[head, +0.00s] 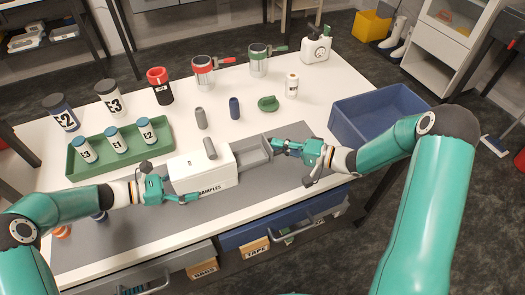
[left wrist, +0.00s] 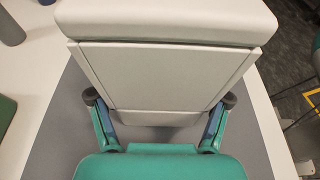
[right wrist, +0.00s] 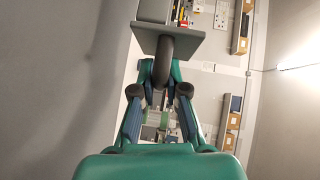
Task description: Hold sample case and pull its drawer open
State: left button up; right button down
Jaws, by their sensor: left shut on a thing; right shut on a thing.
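The white sample case (head: 203,175), marked SAMPLES, sits on the grey mat. My left gripper (head: 172,184) is at its left end, with one finger on each side of the case; the left wrist view shows the case end (left wrist: 160,80) between the fingertips (left wrist: 160,99). The grey drawer (head: 254,151) sticks out of the case's right side, and its inside is visible and looks empty. My right gripper (head: 278,147) is at the drawer's outer end. In the right wrist view its fingers (right wrist: 159,91) are around the dark curved handle (right wrist: 165,62) on the drawer front (right wrist: 172,38).
A grey cylinder (head: 210,148) shows at the case top. Behind stand a grey cylinder (head: 200,118), a blue cylinder (head: 234,108) and a green lid-like piece (head: 268,103). A green tray (head: 87,171) with bottles is at left, a blue bin (head: 345,125) at right.

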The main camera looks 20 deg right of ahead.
pick_arm(q)
jog(key=shift+w+a+f, duration=0.1)
jog(key=shift+a+f, duration=0.05)
jog(key=shift+a, duration=0.05)
pick_arm(e)
jog(key=shift+d+f, duration=0.1)
jog(key=shift+d, duration=0.2)
jog(key=c, duration=1.2)
grip_release()
jog(key=shift+a, duration=0.1)
pick_arm(q)
jog(key=shift+d, duration=0.1)
pick_arm(e)
jog(key=v, duration=1.2)
pick_arm(q)
jog(key=o, duration=1)
